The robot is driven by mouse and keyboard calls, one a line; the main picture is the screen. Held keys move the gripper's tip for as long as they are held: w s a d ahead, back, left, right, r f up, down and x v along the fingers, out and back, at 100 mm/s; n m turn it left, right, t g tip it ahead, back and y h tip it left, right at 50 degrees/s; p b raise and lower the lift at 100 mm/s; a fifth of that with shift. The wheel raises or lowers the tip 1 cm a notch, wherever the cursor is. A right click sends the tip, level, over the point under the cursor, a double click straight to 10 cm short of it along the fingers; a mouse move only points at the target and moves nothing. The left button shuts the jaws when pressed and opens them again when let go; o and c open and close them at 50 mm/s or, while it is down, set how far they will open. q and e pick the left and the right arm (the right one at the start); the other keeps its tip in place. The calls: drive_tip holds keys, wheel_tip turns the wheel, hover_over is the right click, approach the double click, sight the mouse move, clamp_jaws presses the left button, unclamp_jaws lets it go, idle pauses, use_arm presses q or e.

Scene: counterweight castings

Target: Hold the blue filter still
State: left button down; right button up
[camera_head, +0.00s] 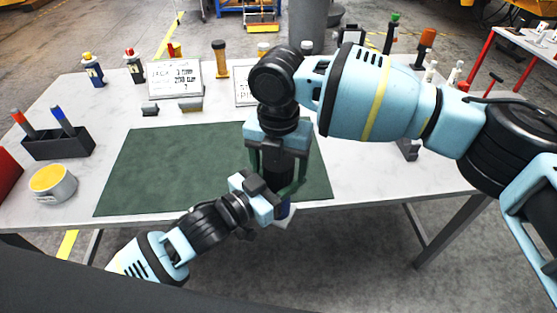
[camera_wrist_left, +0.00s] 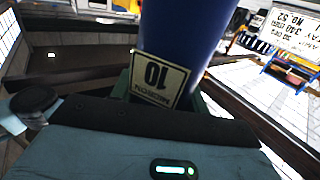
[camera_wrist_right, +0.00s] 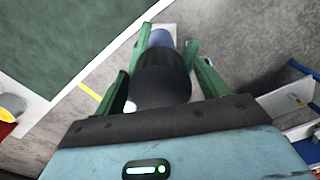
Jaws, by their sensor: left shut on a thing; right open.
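The blue filter (camera_wrist_left: 185,35) stands large in the left wrist view, with an upside-down "10 MICRON" label. My left gripper (camera_head: 277,208) is shut on it near the table's front edge; only a little of the blue body (camera_head: 285,210) shows in the head view. In the right wrist view a black upper part (camera_wrist_right: 160,80) lies between the green fingers of my right gripper (camera_wrist_right: 168,52), with blue beyond it (camera_wrist_right: 160,38). The right fingers are open, spread on both sides of the black part. Whether either finger touches it I cannot tell.
A green mat (camera_head: 165,165) covers the middle of the white table (camera_head: 110,110). A black holder (camera_head: 58,145) and a cup with yellow inside (camera_head: 53,184) stand at the left. Bottles, signs (camera_head: 174,78) and an amber cylinder (camera_head: 220,60) line the back.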

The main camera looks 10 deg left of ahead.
drive_tip(key=shift+c, duration=0.2)
drive_tip(key=c, duration=0.9)
drive_tip(key=m, duration=0.3)
drive_tip(key=shift+c, duration=0.2)
drive_tip(key=m, duration=0.9)
drive_tip(key=shift+m, duration=0.4)
drive_tip(key=m, duration=0.3)
drive_tip(key=o, duration=1)
drive_tip(key=shift+o, duration=0.4)
drive_tip(key=shift+s, duration=0.1)
